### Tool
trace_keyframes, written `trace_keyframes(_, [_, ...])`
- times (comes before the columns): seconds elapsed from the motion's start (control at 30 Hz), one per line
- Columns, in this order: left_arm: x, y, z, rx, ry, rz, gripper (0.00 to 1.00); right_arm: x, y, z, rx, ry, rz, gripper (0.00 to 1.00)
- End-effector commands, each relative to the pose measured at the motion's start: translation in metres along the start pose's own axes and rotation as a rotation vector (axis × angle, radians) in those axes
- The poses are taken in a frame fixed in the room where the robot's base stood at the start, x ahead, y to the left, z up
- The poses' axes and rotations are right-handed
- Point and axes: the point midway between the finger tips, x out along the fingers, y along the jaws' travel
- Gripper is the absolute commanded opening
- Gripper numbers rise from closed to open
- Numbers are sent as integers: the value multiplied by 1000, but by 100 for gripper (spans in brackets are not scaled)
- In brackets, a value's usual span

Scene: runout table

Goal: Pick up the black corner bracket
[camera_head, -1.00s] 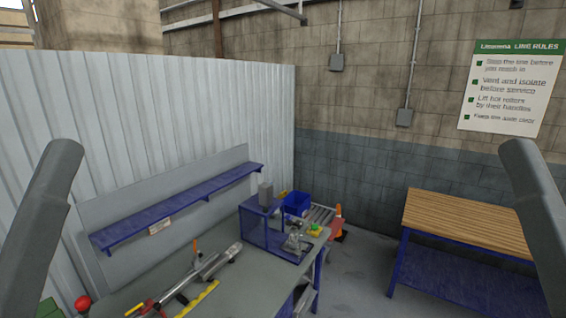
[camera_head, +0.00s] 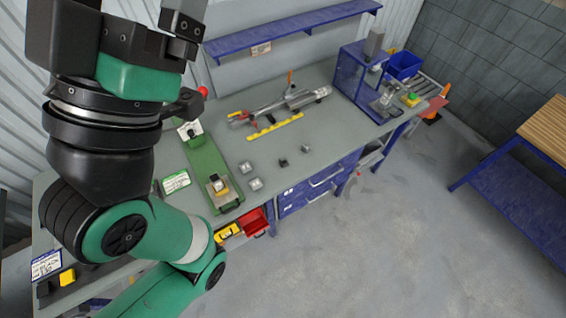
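The black corner bracket (camera_head: 283,162) looks like the small dark piece lying on the grey workbench (camera_head: 330,123), right of the green fixture. It is small in the picture and nothing covers it. My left arm fills the left of the view, with its gripper end (camera_head: 183,22) raised near the top edge, well left of the bracket and apart from it. Its fingertips do not show clearly, so I cannot tell whether it is open or holds anything. My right gripper is not in view.
Several light grey pieces (camera_head: 255,183) lie near the bracket. A long green fixture (camera_head: 210,168) stands to the left. A yellow strip (camera_head: 275,126) and a metal rod assembly (camera_head: 290,102) lie behind. A blue frame (camera_head: 362,84) stands at the bench's right end.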

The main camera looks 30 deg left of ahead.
Motion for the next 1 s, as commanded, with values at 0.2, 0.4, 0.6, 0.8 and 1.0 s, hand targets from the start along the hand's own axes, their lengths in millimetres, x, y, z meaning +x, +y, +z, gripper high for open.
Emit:
trace_keyframes(0.2, [0,0,0,0,0,0,100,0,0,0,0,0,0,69])
trace_keyframes(0.4, [0,0,0,0,0,0,77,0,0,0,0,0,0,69])
trace_keyframes(0.6, [0,0,0,0,0,0,42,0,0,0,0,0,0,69])
trace_keyframes(0.8, [0,0,0,0,0,0,42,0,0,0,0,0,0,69])
trace_keyframes(1.0, [0,0,0,-59,1,-1,42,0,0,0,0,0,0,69])
